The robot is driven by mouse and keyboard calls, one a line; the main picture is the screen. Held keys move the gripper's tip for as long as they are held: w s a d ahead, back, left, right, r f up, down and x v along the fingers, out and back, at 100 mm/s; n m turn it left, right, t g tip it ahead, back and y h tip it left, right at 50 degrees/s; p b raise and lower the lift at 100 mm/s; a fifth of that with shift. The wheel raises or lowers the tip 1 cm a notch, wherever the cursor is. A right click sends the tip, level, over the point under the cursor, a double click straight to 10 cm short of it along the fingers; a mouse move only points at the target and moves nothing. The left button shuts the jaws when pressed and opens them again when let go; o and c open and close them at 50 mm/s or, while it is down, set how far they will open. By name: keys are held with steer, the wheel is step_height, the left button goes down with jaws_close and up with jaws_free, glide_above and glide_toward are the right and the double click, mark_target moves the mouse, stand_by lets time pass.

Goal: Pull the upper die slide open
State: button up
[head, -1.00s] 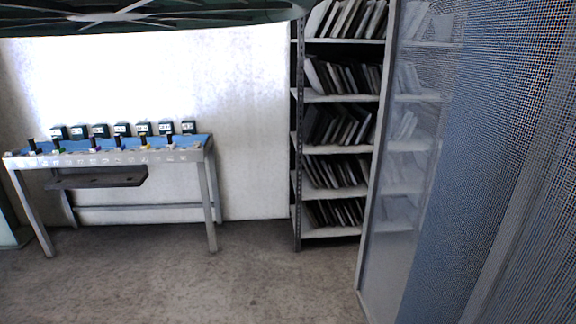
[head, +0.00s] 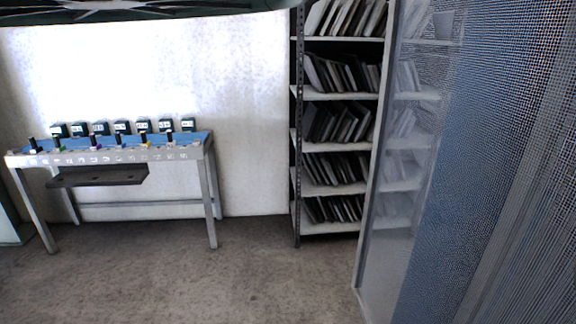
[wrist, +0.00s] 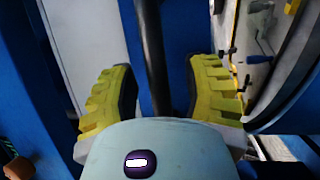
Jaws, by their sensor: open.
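My gripper (wrist: 155,98) shows in the wrist view with its two yellow ridged fingers apart. A dark upright bar (wrist: 152,55) shows in the gap between the fingers, beyond the pale wrist housing. I cannot tell whether either finger touches the bar. Blue frame parts (wrist: 190,28) stand behind it. I cannot tell for sure which of these parts belongs to the upper die slide. The head view shows neither my gripper nor a part that I can name as the slide.
In the head view, a bench (head: 110,157) with several small devices stands at the left wall. A shelf rack (head: 297,150) full of thin dark plates stands in the middle. A blue mesh panel (head: 500,150) fills the right. The floor (head: 190,280) between is clear.

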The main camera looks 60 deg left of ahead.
steer(key=shift+o, duration=0.2)
steer(key=shift+w, duration=0.1)
jaws_close()
stand_by(0.5)
